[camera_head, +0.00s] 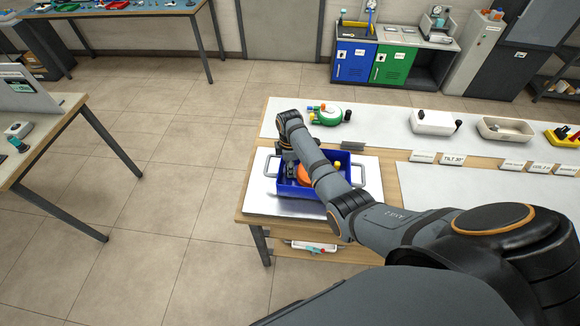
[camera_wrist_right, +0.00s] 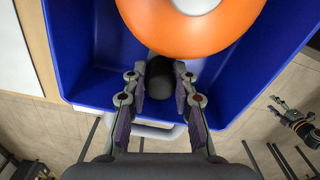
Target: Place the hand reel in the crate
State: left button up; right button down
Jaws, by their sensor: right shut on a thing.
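The blue crate (camera_head: 318,194) stands on a white panel at the left end of the workbench; its blue wall also fills much of the right wrist view (camera_wrist_right: 68,50). The orange hand reel (camera_head: 304,176) is inside the crate outline, partly hidden by my right arm. In the right wrist view the reel (camera_wrist_right: 160,38) shows a pale hub and a black grip (camera_wrist_right: 160,76). My right gripper (camera_wrist_right: 160,92) is shut on that black grip. In the head view the right gripper (camera_head: 288,172) is at the crate's left side. Whether the reel touches the crate floor is unclear.
A green and white device (camera_head: 328,115) lies behind the crate. White bins (camera_head: 434,122) and label cards (camera_head: 452,158) line the bench to the right. Another gripper, apparently my left (camera_wrist_right: 290,118), shows small at the right wrist view's right edge.

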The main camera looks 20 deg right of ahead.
jog(key=shift+f, duration=0.2)
jog(key=c, duration=1.1)
grip_release()
pick_arm(q)
jog(key=shift+s+f, duration=0.1)
jog(key=shift+s, duration=0.75)
jog(key=shift+w+f+b, duration=0.15)
jog(key=shift+f+b, duration=0.5)
jog(key=shift+b, duration=0.05)
pick_arm(e)
notch_tip(320, 180, up, 12)
jog(key=shift+r, duration=0.15)
